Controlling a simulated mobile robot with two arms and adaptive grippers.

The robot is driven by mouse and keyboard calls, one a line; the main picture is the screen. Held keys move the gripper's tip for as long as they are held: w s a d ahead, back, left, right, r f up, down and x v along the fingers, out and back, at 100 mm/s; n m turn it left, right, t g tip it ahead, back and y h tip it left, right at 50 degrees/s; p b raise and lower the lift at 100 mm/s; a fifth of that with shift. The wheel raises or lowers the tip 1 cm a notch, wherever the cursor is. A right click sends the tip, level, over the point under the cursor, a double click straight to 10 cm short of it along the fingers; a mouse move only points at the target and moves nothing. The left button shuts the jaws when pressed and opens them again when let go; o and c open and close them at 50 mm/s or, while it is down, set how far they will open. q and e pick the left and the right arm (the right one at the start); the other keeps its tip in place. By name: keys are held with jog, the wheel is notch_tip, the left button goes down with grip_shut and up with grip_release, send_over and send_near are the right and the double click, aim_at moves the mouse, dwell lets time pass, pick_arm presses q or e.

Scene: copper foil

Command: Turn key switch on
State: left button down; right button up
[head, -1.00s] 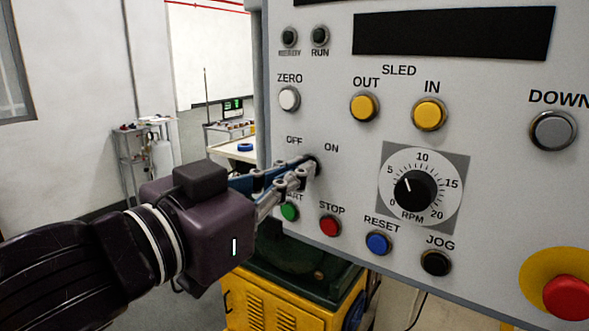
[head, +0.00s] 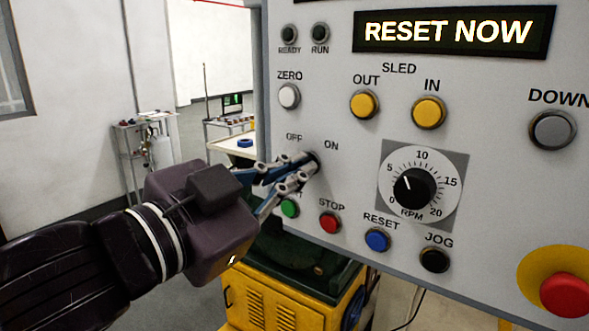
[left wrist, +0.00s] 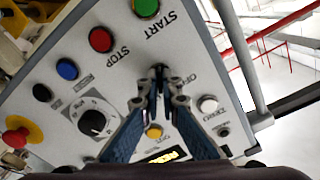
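The key switch (head: 314,160) sits on the grey control panel between and just below the OFF and ON labels. It is mostly hidden behind my left gripper's fingertips. My left gripper (head: 308,164) is at the switch, with its fingers closed together around the key. In the left wrist view the left gripper's fingertips (left wrist: 160,80) meet at the dark key, whose position is hard to see. The display (head: 447,31) on the panel is lit and reads RESET NOW. My right gripper is in neither view.
Close to the left gripper are the green START button (head: 289,208), red STOP button (head: 329,222) and white ZERO button (head: 289,96). The RPM dial (head: 413,187) is to the right. A red emergency button (head: 566,295) is at lower right.

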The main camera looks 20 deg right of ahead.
pick_arm(q)
jog(key=shift+f, duration=0.1)
jog(key=c, duration=2.2)
grip_release()
jog(key=v, duration=0.7)
jog(key=shift+s+a, duration=0.1)
jog(key=shift+a, duration=0.15)
